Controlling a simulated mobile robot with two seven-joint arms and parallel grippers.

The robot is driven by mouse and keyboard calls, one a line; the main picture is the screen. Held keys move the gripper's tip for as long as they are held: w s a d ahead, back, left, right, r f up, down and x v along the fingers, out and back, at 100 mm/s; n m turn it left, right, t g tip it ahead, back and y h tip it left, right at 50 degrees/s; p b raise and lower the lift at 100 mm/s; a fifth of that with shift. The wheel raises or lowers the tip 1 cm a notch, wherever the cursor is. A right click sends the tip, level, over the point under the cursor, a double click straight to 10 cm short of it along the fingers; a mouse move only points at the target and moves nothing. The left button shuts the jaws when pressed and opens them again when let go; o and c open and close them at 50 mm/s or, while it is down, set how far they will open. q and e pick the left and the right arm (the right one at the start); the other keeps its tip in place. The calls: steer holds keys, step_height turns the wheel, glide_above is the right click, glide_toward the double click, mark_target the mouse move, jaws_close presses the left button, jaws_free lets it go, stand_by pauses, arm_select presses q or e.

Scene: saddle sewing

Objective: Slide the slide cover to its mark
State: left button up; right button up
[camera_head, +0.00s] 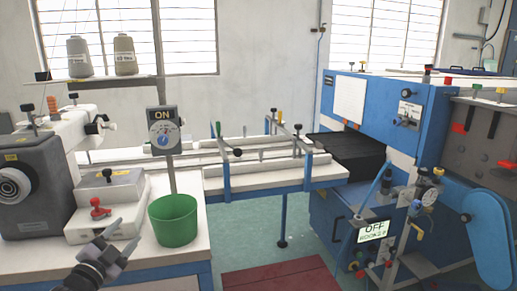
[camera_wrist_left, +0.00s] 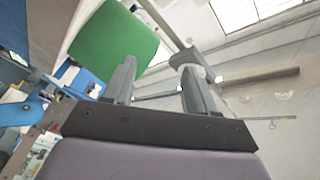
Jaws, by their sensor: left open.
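A sewing machine's bed block (camera_head: 105,222) stands on the white table at the left. On its top lies a flat grey plate with a small dark knob (camera_head: 108,185), which looks like the slide cover. A red star-shaped knob (camera_head: 97,208) sits on the block's front face. I cannot make out the mark. My left gripper (camera_head: 128,232) is open and empty in front of the block, near the table's front edge and apart from the plate. Its two fingers (camera_wrist_left: 157,68) show spread in the left wrist view, with nothing between them. My right gripper is not in view.
A green bin (camera_head: 173,222) stands right of the block, beside a post carrying an "ON" dial box (camera_head: 164,131); the bin also shows in the left wrist view (camera_wrist_left: 112,40). A dark grey motor housing (camera_head: 32,185) stands left. A blue machine (camera_head: 375,120) fills the right.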

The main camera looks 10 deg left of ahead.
arm_select(q)
steer(key=s+d+f+n+g+h, duration=0.15)
steer(key=s+d+f+g, duration=0.35)
steer(key=s+d+f, duration=0.55)
steer(key=s+d+f+n+g+h, duration=0.15)
steer(key=s+d+f+g, duration=0.45)
steer(key=s+f, duration=0.75)
steer(key=d+r+n+t, duration=0.1)
steer(key=d+n, duration=0.3)
steer(key=d, duration=0.6)
steer(key=shift+w+t+h, duration=0.3)
steer(key=shift+t, duration=0.4)
